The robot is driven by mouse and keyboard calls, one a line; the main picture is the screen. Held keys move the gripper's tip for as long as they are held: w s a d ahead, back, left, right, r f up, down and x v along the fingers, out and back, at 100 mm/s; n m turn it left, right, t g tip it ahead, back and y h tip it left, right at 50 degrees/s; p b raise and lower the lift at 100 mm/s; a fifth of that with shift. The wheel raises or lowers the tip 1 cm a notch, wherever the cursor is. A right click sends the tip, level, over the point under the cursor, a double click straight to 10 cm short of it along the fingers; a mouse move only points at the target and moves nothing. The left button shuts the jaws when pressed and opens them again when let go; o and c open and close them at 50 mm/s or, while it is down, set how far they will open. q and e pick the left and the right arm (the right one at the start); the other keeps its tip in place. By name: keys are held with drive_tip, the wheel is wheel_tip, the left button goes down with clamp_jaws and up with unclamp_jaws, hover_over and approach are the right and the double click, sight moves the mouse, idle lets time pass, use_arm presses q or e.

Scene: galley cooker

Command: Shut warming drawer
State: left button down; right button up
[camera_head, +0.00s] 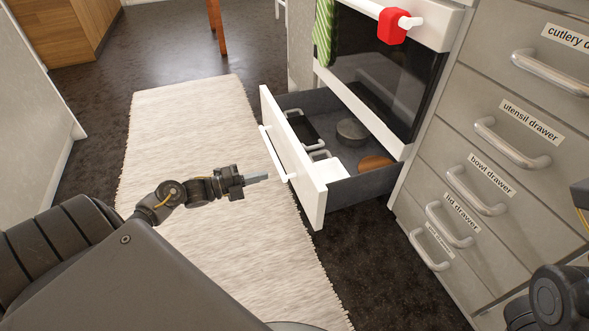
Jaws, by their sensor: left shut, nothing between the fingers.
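The warming drawer (317,199) is pulled out below the oven, with a white front and a long white handle (272,153). Inside it are a dark tray (303,131), a round grey pot or tin (352,131), a white item (328,170) and a brown round item (377,163). My left gripper (262,178) is shut and empty, just left of the drawer front near the handle's lower end. I cannot tell whether its tip touches the handle. My right gripper is not visible; only part of my right arm shows at the lower right.
The oven (385,75) stands above the drawer, with a red item (392,26) on its handle and a green striped towel (323,32). Labelled grey drawers, such as the utensil drawer (500,135), are closed at right. A pale rug (190,115) covers the open floor at left.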

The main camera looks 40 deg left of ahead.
use_arm(q)
drive_tip(key=b, duration=0.4)
approach(303, 165)
drive_tip(key=x, duration=0.5)
drive_tip(key=shift+w+f, duration=0.15)
drive_tip(key=shift+f, duration=0.15)
drive_tip(key=shift+b+x, duration=0.35)
drive_tip(key=shift+x, duration=0.4)
drive_tip(key=shift+r, duration=0.15)
